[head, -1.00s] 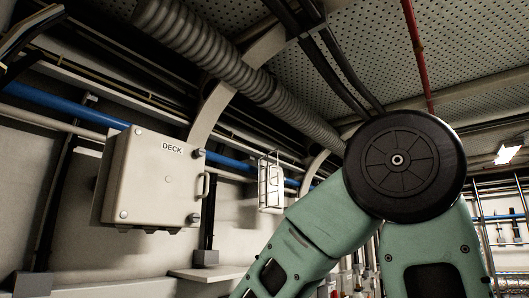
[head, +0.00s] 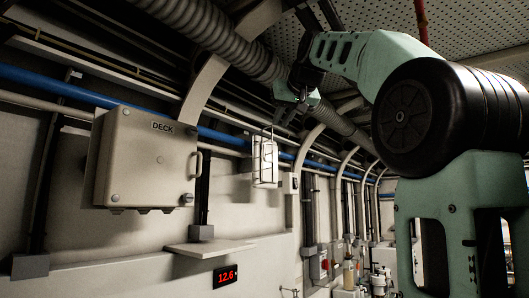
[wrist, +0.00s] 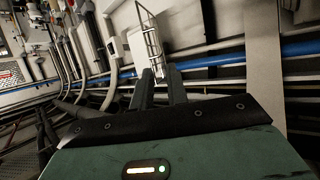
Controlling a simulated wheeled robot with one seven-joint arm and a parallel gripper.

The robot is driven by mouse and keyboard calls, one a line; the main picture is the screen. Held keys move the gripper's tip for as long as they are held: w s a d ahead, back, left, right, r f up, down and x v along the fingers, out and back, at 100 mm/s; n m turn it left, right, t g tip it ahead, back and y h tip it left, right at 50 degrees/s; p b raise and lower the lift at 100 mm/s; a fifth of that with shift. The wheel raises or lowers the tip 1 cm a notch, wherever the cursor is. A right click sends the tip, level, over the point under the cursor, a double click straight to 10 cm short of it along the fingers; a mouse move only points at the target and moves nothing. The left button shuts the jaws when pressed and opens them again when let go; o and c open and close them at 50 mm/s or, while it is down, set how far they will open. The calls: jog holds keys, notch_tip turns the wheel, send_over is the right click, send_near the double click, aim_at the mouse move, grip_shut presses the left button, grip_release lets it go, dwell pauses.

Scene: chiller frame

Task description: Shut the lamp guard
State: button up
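The lamp (head: 265,163) is a small pale box on the wall, right of the DECK box. Its guard is a thin wire cage, seen beside the pale lamp body in the wrist view (wrist: 152,38). The guard appears to stand out from the lamp, but I cannot tell how far. My gripper (head: 282,118) is above and slightly right of the lamp in the head view. In the wrist view my two fingers (wrist: 159,76) are apart with nothing between them, and their tips point at the guard's near end. I cannot tell whether they touch it.
A grey DECK box (head: 150,160) with a handle is left of the lamp. A small shelf (head: 208,246) and a red number display (head: 225,276) are below. A blue pipe (head: 60,90) runs along the wall. A ribbed duct (head: 215,35) passes overhead near my arm.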

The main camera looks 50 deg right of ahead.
jog(key=p+x, duration=0.1)
jog(key=x, duration=0.4)
jog(key=p+x, duration=0.2)
jog(key=x, duration=0.4)
jog(key=p+x, duration=0.2)
jog(key=x, duration=0.3)
jog(key=shift+w+d+r, duration=0.2)
jog(key=shift+d, duration=0.25)
grip_shut()
